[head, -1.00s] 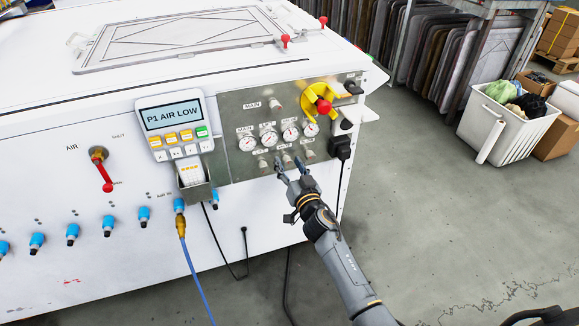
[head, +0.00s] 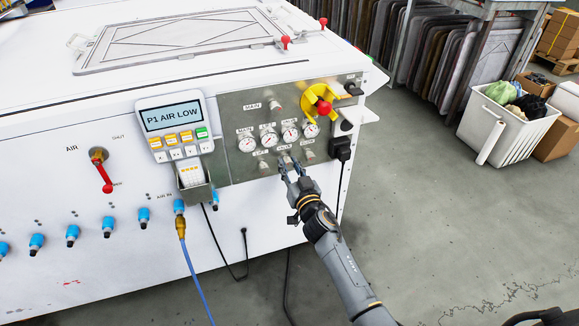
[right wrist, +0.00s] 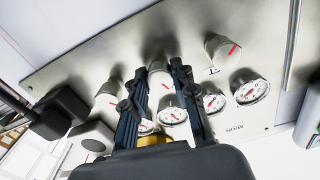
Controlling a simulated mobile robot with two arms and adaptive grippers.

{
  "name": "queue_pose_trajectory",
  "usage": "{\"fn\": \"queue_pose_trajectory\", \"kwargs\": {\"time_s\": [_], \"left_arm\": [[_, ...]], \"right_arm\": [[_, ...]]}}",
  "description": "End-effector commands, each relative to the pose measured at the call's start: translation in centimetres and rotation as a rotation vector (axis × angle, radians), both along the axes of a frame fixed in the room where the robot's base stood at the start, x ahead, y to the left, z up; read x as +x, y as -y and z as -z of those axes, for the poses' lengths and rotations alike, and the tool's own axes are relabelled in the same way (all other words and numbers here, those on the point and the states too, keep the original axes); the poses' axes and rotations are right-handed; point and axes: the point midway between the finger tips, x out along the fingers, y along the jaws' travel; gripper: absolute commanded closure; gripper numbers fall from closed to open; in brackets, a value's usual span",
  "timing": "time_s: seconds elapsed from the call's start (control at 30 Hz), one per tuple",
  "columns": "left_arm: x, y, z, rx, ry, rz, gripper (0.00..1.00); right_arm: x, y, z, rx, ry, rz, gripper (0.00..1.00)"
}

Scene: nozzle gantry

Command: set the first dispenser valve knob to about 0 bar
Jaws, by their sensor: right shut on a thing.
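The steel panel (head: 230,172) on the white machine has a lower row of three knobs under a row of gauges. My right gripper (head: 290,167) is at the middle knob (right wrist: 160,76), its fingers shut on either side of it. This knob stands under the third gauge from the left (head: 290,133) in the head view; that gauge also shows in the right wrist view (right wrist: 172,117). The small labels and dial figures are too small to read surely. My left gripper is not in view.
Neighbouring knobs stand close by, left (head: 263,166) and right (head: 308,154) in the head view. A yellow-and-red rotary switch (head: 322,106) sits above right. A black plug (head: 340,148) juts out at the panel's right edge.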

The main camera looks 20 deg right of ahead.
Motion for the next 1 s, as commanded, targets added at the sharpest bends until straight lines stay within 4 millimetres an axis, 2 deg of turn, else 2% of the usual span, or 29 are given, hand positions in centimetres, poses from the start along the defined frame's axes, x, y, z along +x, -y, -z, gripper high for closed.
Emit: {"fn": "queue_pose_trajectory", "kwargs": {"time_s": [0.27, 1.0], "left_arm": [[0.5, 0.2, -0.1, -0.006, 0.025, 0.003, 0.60], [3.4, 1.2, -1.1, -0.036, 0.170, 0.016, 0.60]], "right_arm": [[0.0, 0.0, 0.1, -0.243, 0.007, 0.000, 1.00], [0.0, 0.0, 0.1, -0.947, 0.031, -0.001, 1.00]]}}
